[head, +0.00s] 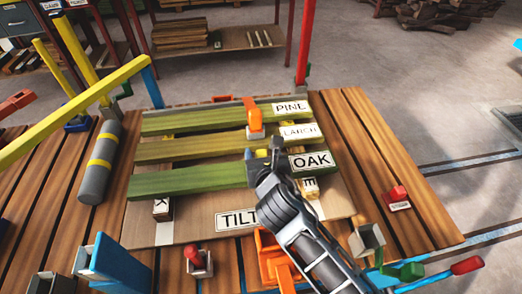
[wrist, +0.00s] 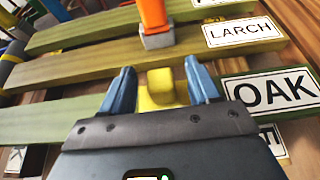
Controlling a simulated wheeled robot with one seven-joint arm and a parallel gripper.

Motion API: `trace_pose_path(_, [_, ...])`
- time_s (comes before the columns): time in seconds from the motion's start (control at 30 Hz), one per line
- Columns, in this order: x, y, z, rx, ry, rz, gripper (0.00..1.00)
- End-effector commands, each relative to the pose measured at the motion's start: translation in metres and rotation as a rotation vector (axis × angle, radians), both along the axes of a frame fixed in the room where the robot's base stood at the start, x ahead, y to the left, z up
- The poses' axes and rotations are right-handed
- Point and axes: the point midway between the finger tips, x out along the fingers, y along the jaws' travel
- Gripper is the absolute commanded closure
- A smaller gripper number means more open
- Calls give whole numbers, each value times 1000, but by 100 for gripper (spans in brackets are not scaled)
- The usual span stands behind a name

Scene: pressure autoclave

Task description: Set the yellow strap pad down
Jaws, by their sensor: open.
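The yellow strap pad (wrist: 161,86) is a small yellow block between my gripper's fingers in the wrist view. It appears to rest on the green OAK board (wrist: 55,118), near its label. My gripper (wrist: 160,70) is open, with one blue-grey finger on each side of the pad and small gaps showing.
The LARCH board (head: 190,149) and PINE board (head: 190,122) lie behind. An orange clamp (head: 254,119) stands upright near the LARCH label. A grey cylinder (head: 98,165) lies at left, below a slanting yellow bar (head: 80,108). A red-knobbed piece (head: 196,259) stands in front.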

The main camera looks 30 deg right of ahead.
Motion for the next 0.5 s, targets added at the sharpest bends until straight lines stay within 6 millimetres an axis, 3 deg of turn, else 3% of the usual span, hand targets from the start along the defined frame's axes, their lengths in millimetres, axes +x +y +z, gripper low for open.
trace_pose_path(0.3, [-58, 19, 25, 1, 0, 2, 39])
trace_pose_path(0.5, [-82, 27, 35, 0, 1, 1, 39])
